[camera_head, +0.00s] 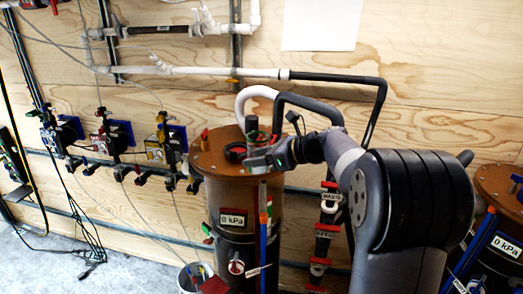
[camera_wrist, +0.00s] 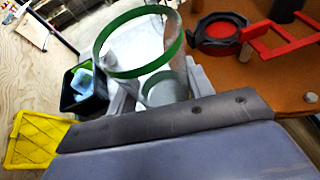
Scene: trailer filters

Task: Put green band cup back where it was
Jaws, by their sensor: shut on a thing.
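My gripper (camera_head: 262,157) is shut on the green band cup (camera_wrist: 137,73), a clear cup with a green ring at its rim. In the wrist view the cup stands between the two fingers (camera_wrist: 160,92) with its open rim facing the camera. In the head view the cup (camera_head: 252,133) shows small and faint above the brown lid (camera_head: 209,160) of the filter vessel. I cannot tell whether the cup touches the lid. The cup's base is partly hidden by the gripper.
A black and red round fitting (camera_wrist: 221,36) and a red bracket (camera_wrist: 281,38) are on the lid beside the cup. A white bucket (camera_head: 192,279) stands on the floor at the vessel's left. A white and black pipe (camera_head: 330,77) runs above the vessel. A second vessel (camera_head: 500,190) stands at the right.

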